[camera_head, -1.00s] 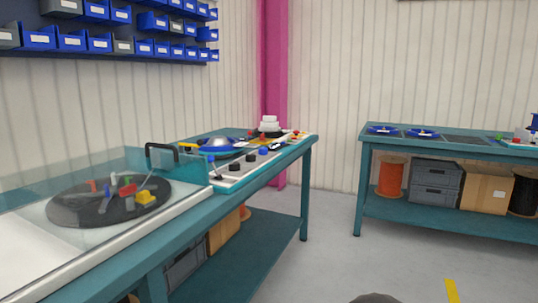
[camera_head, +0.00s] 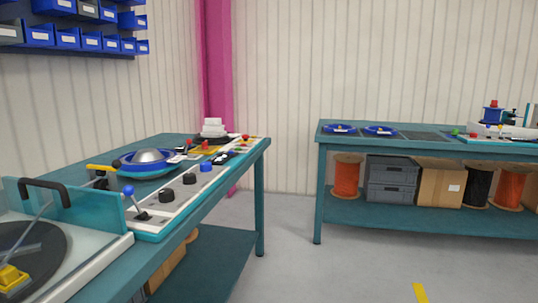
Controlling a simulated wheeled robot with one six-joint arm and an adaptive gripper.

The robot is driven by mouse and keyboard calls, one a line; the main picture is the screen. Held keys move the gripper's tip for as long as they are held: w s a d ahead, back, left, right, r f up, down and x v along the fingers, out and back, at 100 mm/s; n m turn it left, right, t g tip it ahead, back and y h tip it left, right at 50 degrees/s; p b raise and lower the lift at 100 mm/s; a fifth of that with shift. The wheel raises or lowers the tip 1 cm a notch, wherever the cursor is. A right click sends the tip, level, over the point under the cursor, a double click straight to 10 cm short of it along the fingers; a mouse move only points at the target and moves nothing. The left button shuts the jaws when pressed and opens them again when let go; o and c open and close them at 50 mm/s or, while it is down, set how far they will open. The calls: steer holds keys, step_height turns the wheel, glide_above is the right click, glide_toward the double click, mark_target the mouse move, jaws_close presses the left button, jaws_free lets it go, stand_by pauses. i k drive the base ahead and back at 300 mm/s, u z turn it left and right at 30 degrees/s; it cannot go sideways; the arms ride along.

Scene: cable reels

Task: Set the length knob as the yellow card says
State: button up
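On the left bench, a light control strip (camera_head: 180,192) carries two black knobs, one nearer (camera_head: 166,195) and one farther (camera_head: 189,178), and a blue knob (camera_head: 206,166). I cannot tell which is the length knob; any labels are too small to read. A blue-tipped lever (camera_head: 128,190) stands at the strip's near end. My gripper is not in view.
A blue reel with a silver dome (camera_head: 149,157) sits behind the knobs. A clear-sided case (camera_head: 85,212) with a dark disc is at the near left. A second bench (camera_head: 430,143) stands at the right. Grey floor (camera_head: 290,265) between them is clear.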

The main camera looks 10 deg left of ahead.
mark_target(204, 166)
steer(key=z, duration=0.25)
steer(key=i, duration=0.7)
steer(key=u, duration=0.65)
steer(key=i, duration=0.8)
steer(key=u, duration=0.85)
